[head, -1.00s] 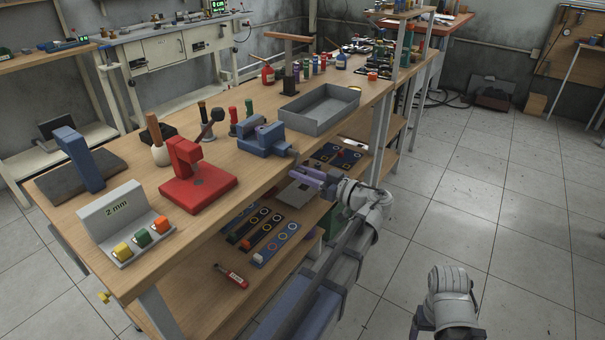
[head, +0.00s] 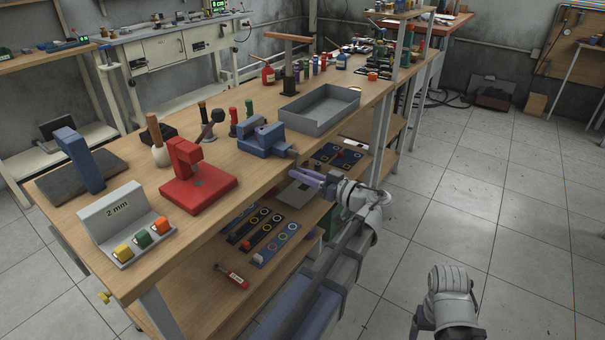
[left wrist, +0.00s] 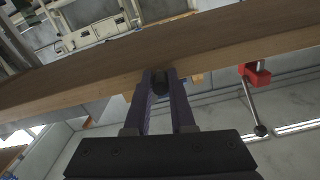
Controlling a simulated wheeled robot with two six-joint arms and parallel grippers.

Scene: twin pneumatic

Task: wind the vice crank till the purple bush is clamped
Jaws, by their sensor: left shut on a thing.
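The blue vice (head: 262,141) stands at the bench's front edge in the head view. A small purple patch (head: 261,129) shows at its jaws, likely the bush; whether the jaws touch it is too small to tell. My left gripper (head: 296,174), with purple fingers, is below and in front of the vice, beyond the bench edge. In the left wrist view its fingers are closed around a dark round piece (left wrist: 160,82), which looks like the crank's handle. The rest of the crank is hidden. My right arm shows at the lower right; its gripper is not visible.
A grey tray (head: 320,112) stands right of the vice, and a red press (head: 198,187) stands left of it. The bench edge (left wrist: 100,82) is close beyond my left fingers. A lower shelf with parts boards lies beneath. Floor at right is clear.

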